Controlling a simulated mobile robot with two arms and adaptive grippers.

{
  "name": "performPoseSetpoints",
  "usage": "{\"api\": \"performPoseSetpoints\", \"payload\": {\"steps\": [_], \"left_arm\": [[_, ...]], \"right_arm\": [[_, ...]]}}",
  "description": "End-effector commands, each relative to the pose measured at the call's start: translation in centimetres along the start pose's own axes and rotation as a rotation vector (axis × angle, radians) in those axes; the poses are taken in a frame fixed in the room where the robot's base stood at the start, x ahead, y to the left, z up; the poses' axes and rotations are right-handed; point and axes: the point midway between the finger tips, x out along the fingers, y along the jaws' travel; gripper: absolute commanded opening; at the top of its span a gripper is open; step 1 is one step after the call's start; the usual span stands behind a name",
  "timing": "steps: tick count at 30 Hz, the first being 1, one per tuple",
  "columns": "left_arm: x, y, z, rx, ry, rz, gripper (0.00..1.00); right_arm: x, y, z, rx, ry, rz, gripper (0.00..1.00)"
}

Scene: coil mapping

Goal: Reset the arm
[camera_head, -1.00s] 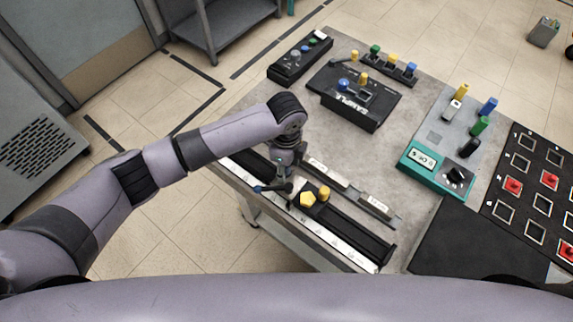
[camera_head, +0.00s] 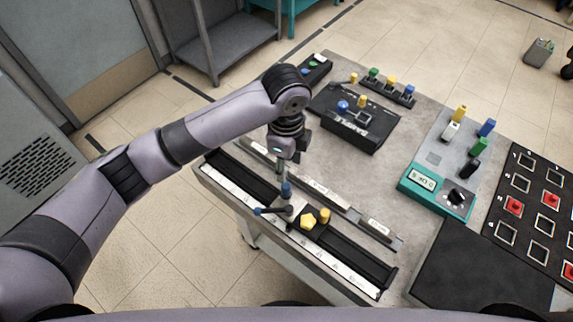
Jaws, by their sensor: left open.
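My left arm comes in from the left over the near-left side of the grey table (camera_head: 330,175). My left gripper (camera_head: 283,172) points down and is open. It hangs just above a small blue-topped knob (camera_head: 286,190) and appears apart from it. The block sits on a long black rail (camera_head: 355,255) along the table's near edge. The gripper's fingers are small and partly hidden by its own body. My right gripper is out of view.
A black box with blue and yellow knobs (camera_head: 355,122) stands behind the gripper. A teal-fronted meter unit (camera_head: 432,190) with coloured pegs lies to the right. A black board with red pieces (camera_head: 530,205) is at the far right. Bare table lies between.

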Motion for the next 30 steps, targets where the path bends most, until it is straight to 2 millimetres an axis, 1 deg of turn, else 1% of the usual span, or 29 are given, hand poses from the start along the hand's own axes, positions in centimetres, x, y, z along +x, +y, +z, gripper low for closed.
{"api": "performPoseSetpoints", "payload": {"steps": [11,14,17,21,24,27,30], "left_arm": [[0.1,0.0,-0.1,0.000,0.002,0.000,0.41],[0.4,0.4,-0.6,-0.014,0.023,-0.005,0.41],[1.2,1.2,-2.0,-0.061,0.077,-0.021,0.41],[2.5,2.9,-4.1,-0.199,0.192,-0.059,0.41],[3.1,4.0,-5.0,-0.329,0.273,-0.087,0.41],[3.6,5.2,-5.1,-0.476,0.339,-0.110,0.41],[4.2,6.5,-4.5,-0.637,0.389,-0.128,0.41]], "right_arm": [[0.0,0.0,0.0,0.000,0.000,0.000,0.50],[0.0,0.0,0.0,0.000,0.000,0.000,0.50],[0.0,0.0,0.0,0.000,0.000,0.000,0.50],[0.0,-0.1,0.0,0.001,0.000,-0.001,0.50],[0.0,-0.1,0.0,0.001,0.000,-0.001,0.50],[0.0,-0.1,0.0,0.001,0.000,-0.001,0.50],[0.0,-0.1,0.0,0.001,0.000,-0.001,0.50]]}}
